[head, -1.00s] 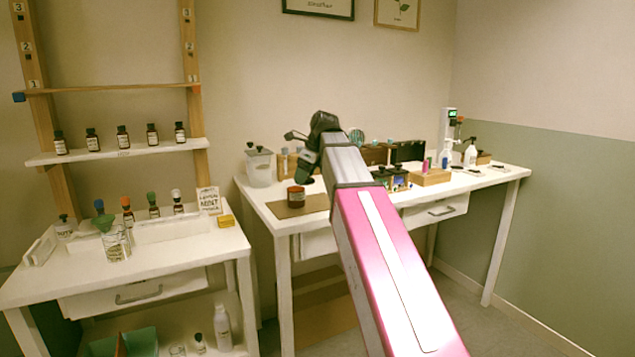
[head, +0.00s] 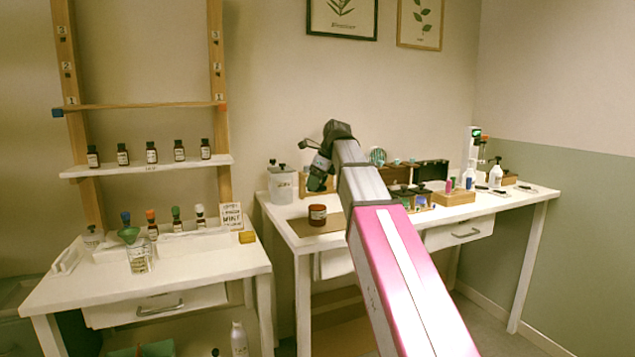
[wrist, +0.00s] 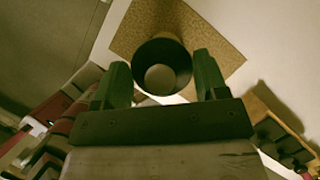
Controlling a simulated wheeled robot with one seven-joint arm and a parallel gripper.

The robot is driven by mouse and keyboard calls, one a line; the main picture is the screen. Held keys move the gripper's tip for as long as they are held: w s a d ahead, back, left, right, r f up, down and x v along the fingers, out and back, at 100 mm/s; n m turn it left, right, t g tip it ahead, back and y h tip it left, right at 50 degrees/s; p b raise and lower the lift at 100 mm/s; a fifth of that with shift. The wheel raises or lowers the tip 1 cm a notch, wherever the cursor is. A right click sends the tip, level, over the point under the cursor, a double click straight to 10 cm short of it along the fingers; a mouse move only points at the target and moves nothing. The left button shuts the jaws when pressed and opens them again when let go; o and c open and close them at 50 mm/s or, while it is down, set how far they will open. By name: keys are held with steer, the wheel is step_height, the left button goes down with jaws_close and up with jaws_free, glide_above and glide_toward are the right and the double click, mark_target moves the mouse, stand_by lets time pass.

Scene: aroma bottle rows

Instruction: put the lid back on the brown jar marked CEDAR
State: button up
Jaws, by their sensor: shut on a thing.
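The brown jar (head: 317,216) with a pale label stands upright on a tan mat (head: 303,230) at the left of the right-hand table. Its label is too small to read. My gripper (head: 318,184) is just above the jar in the head view, with a gap between them. In the wrist view, my gripper's green fingers (wrist: 163,80) are shut on a dark round lid (wrist: 140,62) with a paler disc in its middle. The lid is not clear in the head view.
A white canister (head: 283,187) stands behind and left of the jar. Wooden boxes (head: 454,198) and pump bottles (head: 495,176) stand further right. A left table (head: 165,275) and a shelf (head: 150,169) hold several small bottles. The front of the mat is clear.

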steer(key=shift+f, duration=2.75)
steer(key=shift+f, duration=0.15)
steer(key=o, duration=1)
steer(key=shift+o, duration=0.3)
steer(key=shift+r, duration=0.2)
steer(key=shift+r, duration=3.35)
steer(key=shift+c, duration=0.3)
